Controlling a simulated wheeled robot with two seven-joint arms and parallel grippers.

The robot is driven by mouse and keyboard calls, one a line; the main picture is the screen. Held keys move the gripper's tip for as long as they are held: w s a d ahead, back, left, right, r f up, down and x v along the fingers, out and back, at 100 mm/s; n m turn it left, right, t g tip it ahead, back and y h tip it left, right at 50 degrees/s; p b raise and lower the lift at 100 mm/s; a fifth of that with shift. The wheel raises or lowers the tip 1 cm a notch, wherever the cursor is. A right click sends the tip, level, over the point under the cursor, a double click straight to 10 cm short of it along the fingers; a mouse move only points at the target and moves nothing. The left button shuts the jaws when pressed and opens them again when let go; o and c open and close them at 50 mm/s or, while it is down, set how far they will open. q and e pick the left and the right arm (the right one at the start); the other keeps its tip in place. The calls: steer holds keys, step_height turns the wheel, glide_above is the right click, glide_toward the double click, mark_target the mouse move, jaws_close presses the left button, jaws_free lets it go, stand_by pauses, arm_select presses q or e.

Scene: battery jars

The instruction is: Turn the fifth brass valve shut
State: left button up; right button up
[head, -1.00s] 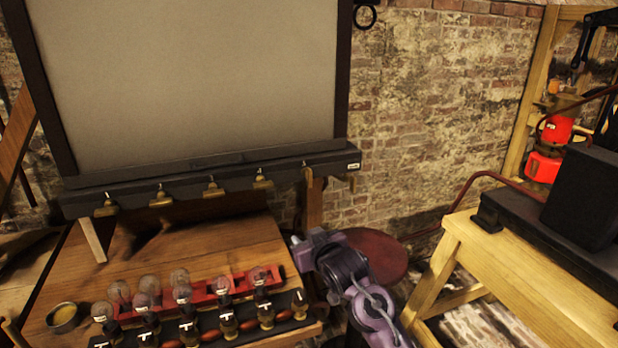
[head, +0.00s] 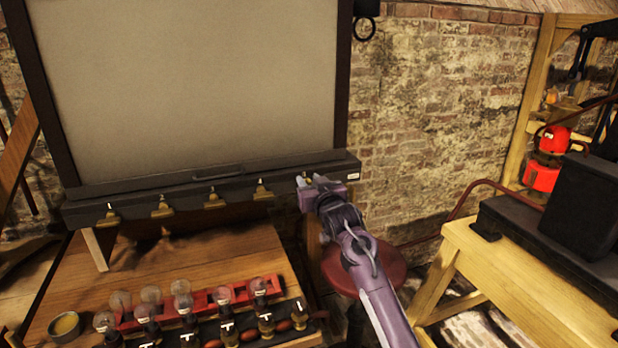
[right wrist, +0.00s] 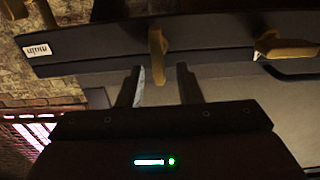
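A row of brass valves sits along the dark rail under the big pale panel (head: 190,80). The first (head: 108,216), second (head: 162,209), third (head: 213,200) and fourth (head: 262,191) show in the head view. My right gripper (head: 313,181) is at the right end of the rail and mostly hides the fifth valve there. In the right wrist view the fifth valve (right wrist: 157,45) lies in line with the gap between my open fingers (right wrist: 161,82); I cannot tell whether they touch it. The neighbouring valve (right wrist: 288,47) is off to the right. My left gripper is not in view.
A wooden table (head: 150,265) below the rail carries glass jars, a red rack (head: 205,302) and a small bowl (head: 65,326). A round red stool (head: 390,272) is beneath my right arm. A yellow wooden bench (head: 500,255) stands at the right.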

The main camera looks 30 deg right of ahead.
steer(key=shift+w+d, duration=0.15)
steer(key=shift+w, duration=0.3)
jaws_close()
